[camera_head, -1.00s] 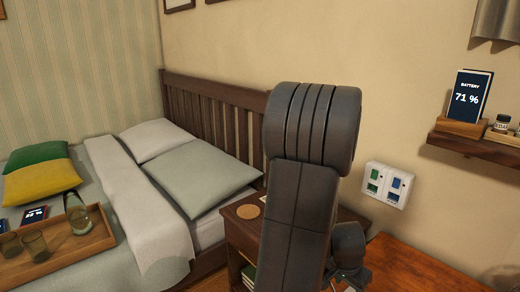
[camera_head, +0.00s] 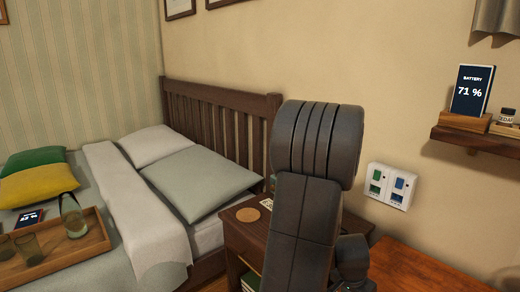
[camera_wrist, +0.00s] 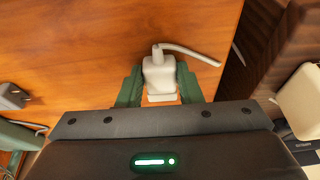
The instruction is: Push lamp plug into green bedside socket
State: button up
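A white plug (camera_wrist: 159,76) with a pale cord lies in front of the orange-brown wooden surface in the wrist view. The green fingers of my gripper (camera_wrist: 160,84) stand on both sides of it, very close to its sides. Whether they press on it cannot be told. A white wall panel (camera_head: 391,199) in the head view carries a green socket (camera_head: 376,181) on the left and a blue one (camera_head: 399,184) on the right. My gripper is hidden in the head view.
A dark grey plug (camera_wrist: 13,97) lies at the left of the wrist view. A white rounded object (camera_wrist: 302,103) is at the right. A nightstand (camera_head: 242,235) stands between bed and desk (camera_head: 420,270). A wall shelf (camera_head: 480,141) holds a battery display (camera_head: 470,91) reading 71 %.

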jog(key=shift+o, duration=1.2)
jog(key=shift+c, duration=1.2)
jog(key=shift+r+p, duration=2.1)
jog(key=shift+r, duration=0.95)
